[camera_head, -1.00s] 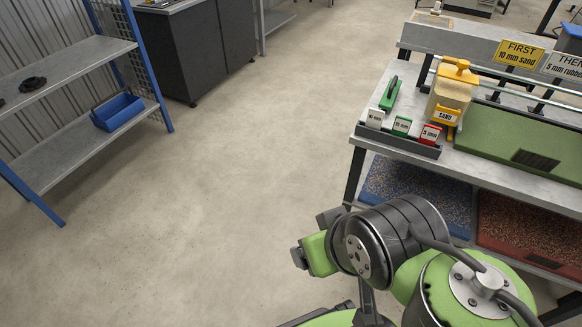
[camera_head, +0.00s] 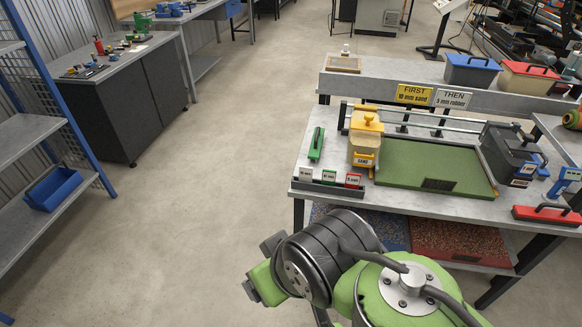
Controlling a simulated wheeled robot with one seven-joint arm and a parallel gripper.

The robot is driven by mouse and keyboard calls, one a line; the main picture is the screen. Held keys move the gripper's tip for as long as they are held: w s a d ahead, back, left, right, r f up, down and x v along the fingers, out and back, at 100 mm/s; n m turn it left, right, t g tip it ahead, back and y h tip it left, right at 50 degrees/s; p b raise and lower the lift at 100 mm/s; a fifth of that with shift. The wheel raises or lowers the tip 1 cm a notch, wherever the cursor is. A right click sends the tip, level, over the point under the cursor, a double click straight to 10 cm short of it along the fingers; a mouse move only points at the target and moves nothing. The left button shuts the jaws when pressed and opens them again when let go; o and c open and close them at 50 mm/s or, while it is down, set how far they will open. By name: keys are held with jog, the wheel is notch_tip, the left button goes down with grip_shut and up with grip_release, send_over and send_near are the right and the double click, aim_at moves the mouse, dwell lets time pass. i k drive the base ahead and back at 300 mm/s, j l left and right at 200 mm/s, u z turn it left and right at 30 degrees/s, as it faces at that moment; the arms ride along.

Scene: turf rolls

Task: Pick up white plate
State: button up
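The white plate (camera_head: 306,174) is a small labelled tab at the left end of a dark holder (camera_head: 336,191) on the front left of the workbench. The lettering is too small to read surely. My green and dark arm shows at the bottom, in front of and below the bench. I cannot make out my gripper's fingers in this view.
The workbench (camera_head: 460,188) also bears a green-handled tool (camera_head: 317,143), a sand hopper (camera_head: 365,146), a green turf bed (camera_head: 425,168) and a red-handled tool (camera_head: 547,215). Blue and red trays lie underneath. A blue-framed shelf stands left. The floor (camera_head: 190,220) between is clear.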

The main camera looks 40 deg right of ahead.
aim_at(306, 173)
jog(key=z, duration=1.65)
